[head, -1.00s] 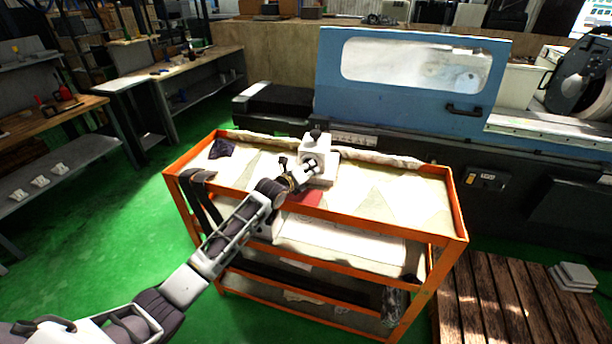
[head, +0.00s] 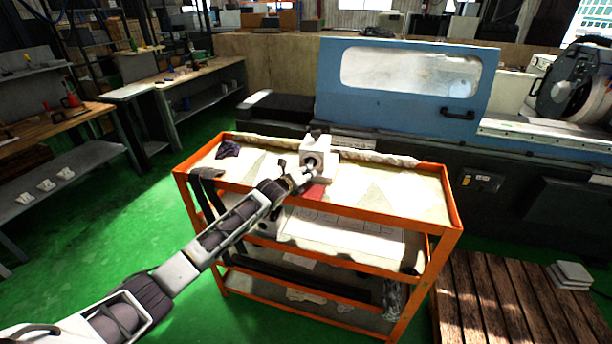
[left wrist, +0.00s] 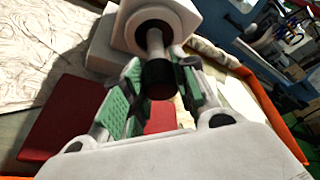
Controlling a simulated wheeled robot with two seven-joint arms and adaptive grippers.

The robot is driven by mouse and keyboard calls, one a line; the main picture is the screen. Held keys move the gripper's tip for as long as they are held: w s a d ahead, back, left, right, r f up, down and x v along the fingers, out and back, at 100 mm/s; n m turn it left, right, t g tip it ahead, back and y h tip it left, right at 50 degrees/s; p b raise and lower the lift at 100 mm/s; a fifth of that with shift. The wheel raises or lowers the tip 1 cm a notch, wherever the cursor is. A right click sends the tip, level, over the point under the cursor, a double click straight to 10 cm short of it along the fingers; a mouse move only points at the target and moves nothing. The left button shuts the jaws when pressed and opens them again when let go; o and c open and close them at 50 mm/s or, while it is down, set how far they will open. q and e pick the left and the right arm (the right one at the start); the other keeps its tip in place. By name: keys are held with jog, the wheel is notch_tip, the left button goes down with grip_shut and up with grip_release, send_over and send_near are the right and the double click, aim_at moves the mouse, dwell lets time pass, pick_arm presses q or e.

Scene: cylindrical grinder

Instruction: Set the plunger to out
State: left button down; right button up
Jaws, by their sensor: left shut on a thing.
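A white box-shaped fixture (head: 316,150) with a dark knob on top stands on the orange cart. In the left wrist view the box (left wrist: 127,25) has a black ring on its face. The plunger (left wrist: 155,42), a grey rod with a dark end (left wrist: 158,78), sticks out of that ring toward me. My left gripper (head: 305,169) is in front of the box. Its green-padded fingers (left wrist: 157,88) are on either side of the dark end and shut on it. A length of bare rod shows between ring and fingers. My right gripper is not in view.
The orange cart (head: 345,227) has a raised rim around its top. A red flat thing (left wrist: 70,115) lies under the gripper. A dark cloth (head: 228,149) lies at the cart's left. The blue grinder (head: 395,85) stands behind; the cart's right top is fairly clear.

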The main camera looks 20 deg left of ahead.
pick_arm(q)
jog(key=shift+w+a, duration=0.15)
jog(key=shift+a, duration=0.05)
jog(key=c, duration=1.1)
grip_release()
jog(key=shift+d, duration=0.1)
jog(key=shift+s, duration=0.2)
jog(key=v, duration=1.1)
jog(key=shift+s, duration=0.3)
